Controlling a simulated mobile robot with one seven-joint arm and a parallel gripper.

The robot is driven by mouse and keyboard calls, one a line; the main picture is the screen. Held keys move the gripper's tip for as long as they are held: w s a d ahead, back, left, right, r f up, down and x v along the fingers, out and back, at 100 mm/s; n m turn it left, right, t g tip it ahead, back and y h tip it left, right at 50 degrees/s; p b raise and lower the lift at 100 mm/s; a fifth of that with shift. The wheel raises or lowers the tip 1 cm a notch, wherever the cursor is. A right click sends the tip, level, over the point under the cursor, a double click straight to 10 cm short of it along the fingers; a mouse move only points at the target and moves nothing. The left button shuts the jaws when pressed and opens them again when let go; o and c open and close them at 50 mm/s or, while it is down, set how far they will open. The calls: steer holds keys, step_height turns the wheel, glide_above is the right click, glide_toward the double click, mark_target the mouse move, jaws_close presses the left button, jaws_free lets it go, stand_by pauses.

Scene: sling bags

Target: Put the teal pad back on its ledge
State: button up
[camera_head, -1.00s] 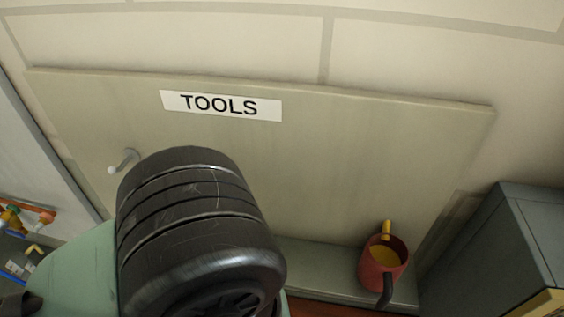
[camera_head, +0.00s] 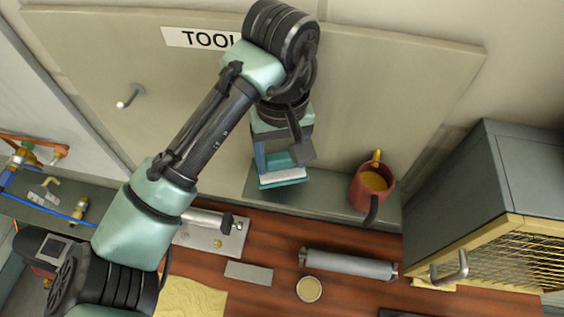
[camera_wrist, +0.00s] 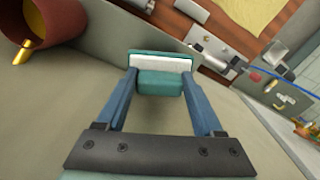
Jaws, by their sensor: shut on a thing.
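The teal pad (camera_head: 284,183), with a white face, is in my gripper (camera_head: 282,160), in front of the tool board. In the wrist view the pad (camera_wrist: 161,82) sits between the two blue fingers (camera_wrist: 160,103), which are shut on its sides. The grey-green ledge (camera_head: 325,197) runs along the foot of the board. The pad overlaps the ledge's left part in the head view. I cannot tell whether the pad touches it.
A red mug (camera_head: 362,194) with yellow inside stands on the ledge's right end; it also shows in the wrist view (camera_wrist: 40,25). A grey cabinet (camera_head: 455,190) is at the right. A hook (camera_head: 130,96) is on the board. A grey roller (camera_head: 348,264) and a round tin (camera_head: 309,289) lie below on the wooden bench.

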mark_target(282, 169)
step_height(282, 169, down, 2)
steer(key=shift+s+f+p, duration=0.1)
steer(key=shift+f+p, duration=0.15)
steer(key=shift+p, duration=0.35)
steer(key=shift+w+f+p, duration=0.2)
steer(key=shift+f+p, duration=0.2)
steer(key=shift+f, duration=0.25)
steer(key=o, duration=1.3)
steer(key=shift+w, duration=0.1)
steer(key=shift+r, duration=0.1)
step_height(282, 169, up, 12)
steer(key=shift+f+b, duration=0.1)
steer(key=shift+b, duration=1)
